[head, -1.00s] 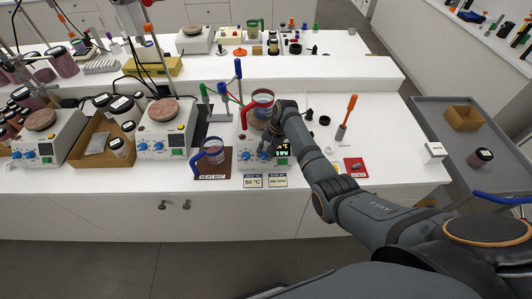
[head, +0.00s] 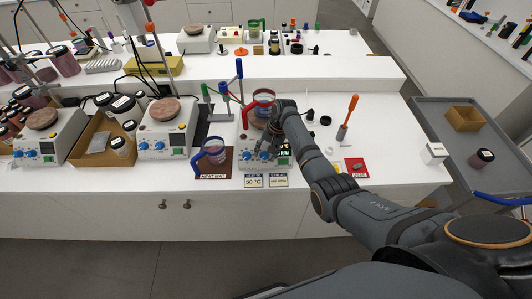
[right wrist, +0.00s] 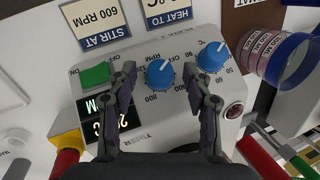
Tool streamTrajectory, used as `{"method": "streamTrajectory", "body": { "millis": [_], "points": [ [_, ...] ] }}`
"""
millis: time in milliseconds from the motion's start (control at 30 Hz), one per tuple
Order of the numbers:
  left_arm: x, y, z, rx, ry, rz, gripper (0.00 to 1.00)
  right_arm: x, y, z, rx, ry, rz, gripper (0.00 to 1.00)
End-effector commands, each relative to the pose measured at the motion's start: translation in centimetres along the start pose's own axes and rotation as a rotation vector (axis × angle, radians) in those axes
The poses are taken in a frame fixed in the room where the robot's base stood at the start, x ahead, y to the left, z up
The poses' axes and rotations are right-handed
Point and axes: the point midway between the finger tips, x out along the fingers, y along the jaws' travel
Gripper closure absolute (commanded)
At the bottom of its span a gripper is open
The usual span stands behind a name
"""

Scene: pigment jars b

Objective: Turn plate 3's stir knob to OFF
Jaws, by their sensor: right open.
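Plate 3 (head: 245,140) is the white hotplate at the right end of the row of three, with a glass beaker of reddish contents (head: 262,112) on top. In the right wrist view its panel appears upside down, with a blue stir knob (right wrist: 160,74) and a blue heat knob (right wrist: 212,57). My right gripper (right wrist: 161,72) is open, one finger on each side of the stir knob; I cannot tell whether they touch it. A white mark on this knob points up and slightly right in that view. My left gripper is not in view.
Cards reading stir at 600 RPM (right wrist: 96,22) and heat to 50 °C (head: 254,182) lie in front. A blue-handled beaker (head: 215,152) stands on the heat mat (head: 212,173) to the left.

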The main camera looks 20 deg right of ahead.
Motion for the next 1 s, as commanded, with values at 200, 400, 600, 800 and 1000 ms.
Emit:
{"method": "streamTrajectory", "body": {
  "millis": [200,400,600,800,1000],
  "points": [
    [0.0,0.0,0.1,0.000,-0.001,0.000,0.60,-1.8,0.0,-0.1,0.000,0.004,-0.001,0.50],
    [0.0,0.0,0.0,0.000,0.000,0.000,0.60,-6.8,0.0,-0.1,-0.001,0.005,-0.001,0.50],
    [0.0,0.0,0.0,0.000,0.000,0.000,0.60,-10.6,0.0,-0.1,-0.001,0.002,-0.001,0.50],
    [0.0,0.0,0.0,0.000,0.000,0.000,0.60,-12.0,0.0,0.0,0.001,-0.001,0.001,0.50],
    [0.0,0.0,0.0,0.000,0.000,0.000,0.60,-12.0,0.0,0.0,0.000,-0.001,0.001,0.50]
  ]
}}
